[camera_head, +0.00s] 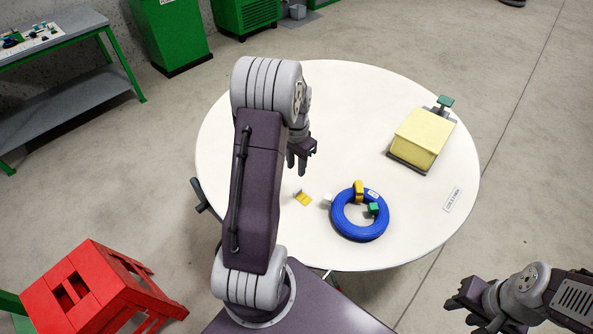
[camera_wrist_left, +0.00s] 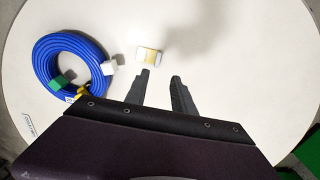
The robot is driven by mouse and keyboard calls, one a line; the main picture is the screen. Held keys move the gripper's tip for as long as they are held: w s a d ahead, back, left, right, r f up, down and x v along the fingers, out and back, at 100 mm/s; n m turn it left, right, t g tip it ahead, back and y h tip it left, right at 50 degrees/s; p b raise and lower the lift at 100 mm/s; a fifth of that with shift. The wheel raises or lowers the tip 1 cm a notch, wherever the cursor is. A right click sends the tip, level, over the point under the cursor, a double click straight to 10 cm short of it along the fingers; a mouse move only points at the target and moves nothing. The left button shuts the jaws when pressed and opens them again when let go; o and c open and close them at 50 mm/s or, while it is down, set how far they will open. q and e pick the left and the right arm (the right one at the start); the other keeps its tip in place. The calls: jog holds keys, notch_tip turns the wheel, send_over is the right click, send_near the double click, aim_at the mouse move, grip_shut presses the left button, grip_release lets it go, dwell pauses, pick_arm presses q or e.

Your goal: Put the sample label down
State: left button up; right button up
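A flat white printed label (camera_head: 453,200) lies near the right edge of the round white table; its text is too small to read surely. It also shows at the left of the left wrist view (camera_wrist_left: 28,126). The blue cable coil (camera_head: 343,224) lies on the table with yellow, green and white pieces and a small white tag (camera_head: 373,193) on it. A small yellow-and-white piece (camera_head: 302,198) lies left of the coil. My left gripper (camera_wrist_left: 161,75) is open and empty above the table, near that piece. My right gripper (camera_head: 458,311) is open and empty, off the table's lower right.
A yellow-topped box (camera_head: 423,136) with a green knob stands on the table's right side. The table (camera_head: 370,90) is clear at the back and centre. A red stool (camera_head: 90,290) stands at lower left, a green-legged bench (camera_head: 65,95) at upper left.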

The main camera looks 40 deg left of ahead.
pick_arm(q)
jog(key=s+d+r, duration=0.1)
jog(key=s+d, duration=0.4)
jog(key=d, duration=0.4)
jog(key=s+d+r+n+t, duration=0.1)
jog(key=s+d+r, duration=0.1)
jog(key=s+d, duration=0.4)
jog(key=d, duration=0.3)
jog(key=shift+s+r+p, duration=0.15)
jog(key=shift+s+p, duration=0.1)
jog(key=shift+p, duration=0.15)
jog(key=shift+w, duration=0.1)
